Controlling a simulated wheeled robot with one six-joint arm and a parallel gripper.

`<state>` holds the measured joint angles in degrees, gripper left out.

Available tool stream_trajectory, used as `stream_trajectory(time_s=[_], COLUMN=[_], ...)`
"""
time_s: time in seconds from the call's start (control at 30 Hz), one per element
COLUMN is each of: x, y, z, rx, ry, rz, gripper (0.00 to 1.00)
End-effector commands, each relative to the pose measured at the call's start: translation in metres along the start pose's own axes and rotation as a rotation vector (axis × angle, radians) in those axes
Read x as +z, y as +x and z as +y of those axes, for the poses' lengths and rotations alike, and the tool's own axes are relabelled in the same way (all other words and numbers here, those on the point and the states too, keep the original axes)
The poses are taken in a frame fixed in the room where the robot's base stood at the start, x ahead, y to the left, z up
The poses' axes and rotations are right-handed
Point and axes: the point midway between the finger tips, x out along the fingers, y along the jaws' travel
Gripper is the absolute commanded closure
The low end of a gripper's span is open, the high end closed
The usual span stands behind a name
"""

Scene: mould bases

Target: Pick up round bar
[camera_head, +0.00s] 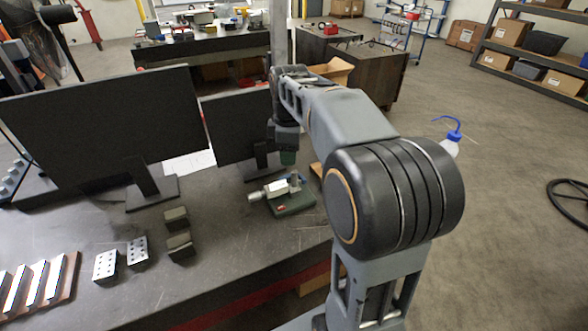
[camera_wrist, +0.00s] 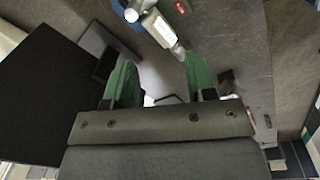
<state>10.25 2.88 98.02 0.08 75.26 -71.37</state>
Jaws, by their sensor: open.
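No round bar can be made out with certainty. Some thin, light rod-like lines (camera_head: 312,228) lie on the dark bench top near its right edge, too small to identify. My gripper (camera_head: 288,157) points down above the bench, partly hidden behind my arm in the head view. In the wrist view its two green fingers (camera_wrist: 161,75) stand wide apart with nothing held between them. A metal instrument with a silver barrel (camera_head: 274,188) sits on a green base (camera_head: 294,205) below the gripper. The instrument also shows in the wrist view (camera_wrist: 158,27), just beyond the fingers.
Two black monitors (camera_head: 105,125) (camera_head: 237,122) stand on the bench (camera_head: 215,255) at the left and behind the gripper. Dark blocks (camera_head: 178,217), drilled metal blocks (camera_head: 106,265) and a wooden rack (camera_head: 40,283) sit left of the instrument. A wash bottle (camera_head: 450,148) stands behind my arm.

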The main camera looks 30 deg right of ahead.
Motion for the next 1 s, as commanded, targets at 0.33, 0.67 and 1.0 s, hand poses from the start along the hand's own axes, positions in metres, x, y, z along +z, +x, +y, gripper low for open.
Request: stream_trajectory(time_s=[0.33, 0.67, 1.0], x=[0.008, 0.008, 0.009], y=[-0.003, 0.052, 0.074], z=[0.046, 0.043, 0.041], rx=[-0.071, -0.07, -0.069], ry=[-0.298, -0.31, -0.309], rz=[-0.014, -0.013, -0.013], gripper=[0.49, 0.49, 0.49])
